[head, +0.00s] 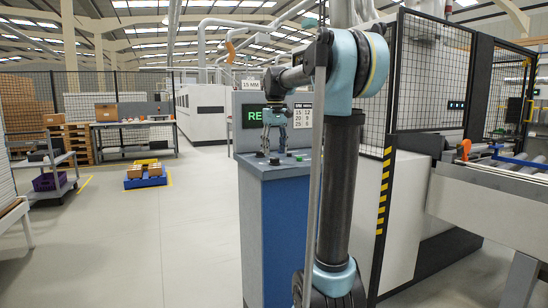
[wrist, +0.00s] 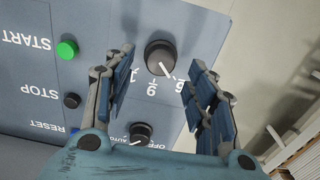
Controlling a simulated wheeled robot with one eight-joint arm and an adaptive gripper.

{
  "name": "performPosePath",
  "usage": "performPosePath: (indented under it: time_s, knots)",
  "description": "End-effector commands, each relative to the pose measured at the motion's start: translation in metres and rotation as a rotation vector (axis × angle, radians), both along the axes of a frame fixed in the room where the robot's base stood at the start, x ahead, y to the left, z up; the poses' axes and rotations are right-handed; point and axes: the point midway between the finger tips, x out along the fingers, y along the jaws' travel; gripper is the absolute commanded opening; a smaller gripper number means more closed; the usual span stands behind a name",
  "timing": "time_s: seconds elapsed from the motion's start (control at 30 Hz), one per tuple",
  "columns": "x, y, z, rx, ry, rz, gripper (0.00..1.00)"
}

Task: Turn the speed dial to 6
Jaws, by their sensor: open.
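The control panel (wrist: 100,25) shows upside down in the wrist view. A large black round dial (wrist: 158,52) with a white pointer and printed numbers beside it stands at the top middle; I take it as the speed dial. Its pointer slants down and right in the picture; which number it marks I cannot tell for sure. My gripper (wrist: 160,68) is open, with one finger on each side of the dial and apparently not touching it. In the head view my gripper (head: 274,134) points down over the blue console (head: 282,225).
A green START button (wrist: 67,49), a dark STOP button (wrist: 72,100) and a blue RESET button (wrist: 75,131) lie to the left. A green-lettered screen (head: 246,115) stands behind the panel.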

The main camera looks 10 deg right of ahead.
Motion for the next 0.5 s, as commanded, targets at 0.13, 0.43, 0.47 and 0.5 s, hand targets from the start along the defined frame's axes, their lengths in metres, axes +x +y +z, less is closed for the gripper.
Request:
performPosePath:
  time_s: [0.13,0.43,0.47,0.5]
  knots:
    - [0.000,0.000,0.030,0.000,0.000,0.000,0.51]
    - [0.001,0.000,0.074,0.000,0.000,0.000,0.51]
    - [0.001,0.000,0.076,0.000,0.000,0.000,0.51]
    - [0.001,0.000,0.079,0.000,0.000,0.000,0.51]
